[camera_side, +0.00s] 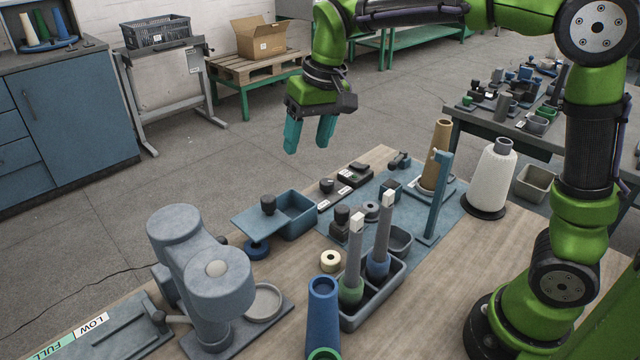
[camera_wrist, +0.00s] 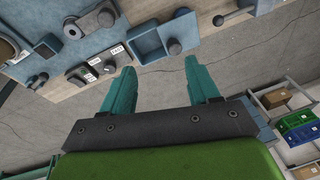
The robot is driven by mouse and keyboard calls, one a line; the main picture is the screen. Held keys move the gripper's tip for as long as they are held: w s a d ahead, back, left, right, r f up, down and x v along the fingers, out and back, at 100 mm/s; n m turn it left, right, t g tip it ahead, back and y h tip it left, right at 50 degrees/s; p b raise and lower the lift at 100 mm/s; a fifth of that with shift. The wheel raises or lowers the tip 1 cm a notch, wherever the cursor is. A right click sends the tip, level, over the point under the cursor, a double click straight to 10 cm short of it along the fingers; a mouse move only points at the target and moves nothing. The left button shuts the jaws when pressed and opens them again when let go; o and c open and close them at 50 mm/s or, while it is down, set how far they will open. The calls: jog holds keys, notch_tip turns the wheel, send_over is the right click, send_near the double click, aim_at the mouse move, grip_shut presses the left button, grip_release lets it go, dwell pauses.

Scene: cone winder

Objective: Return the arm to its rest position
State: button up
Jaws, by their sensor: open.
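My gripper (camera_side: 308,136) hangs from my green arm with its teal fingers pointing down. It is in the air above the far side of the wooden table (camera_side: 440,295), apart from everything on it. In the wrist view the two teal fingers of my gripper (camera_wrist: 156,82) stand apart with nothing between them. The blue open box (camera_wrist: 150,42) shows beyond the fingertips in that view. The same blue box (camera_side: 296,214) is below my gripper in the side view.
On the table stand a grey-blue machine (camera_side: 200,275), a blue cone (camera_side: 322,310), a tray (camera_side: 385,300) holding two spindles, a brown cone (camera_side: 437,155) and a white yarn cone (camera_side: 492,180). A blue cabinet (camera_side: 75,115) is at left. Open floor lies behind the table.

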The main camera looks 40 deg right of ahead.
jog(key=s+d+m+t, duration=0.1)
jog(key=s+d+t, duration=0.1)
jog(key=s, duration=0.7)
jog(key=s+d+t, duration=0.2)
jog(key=s+t, duration=0.1)
jog(key=s, duration=0.7)
jog(key=shift+d+f+m+y, duration=0.2)
jog(key=shift+f+m+y, duration=0.1)
jog(key=shift+m+y, duration=0.1)
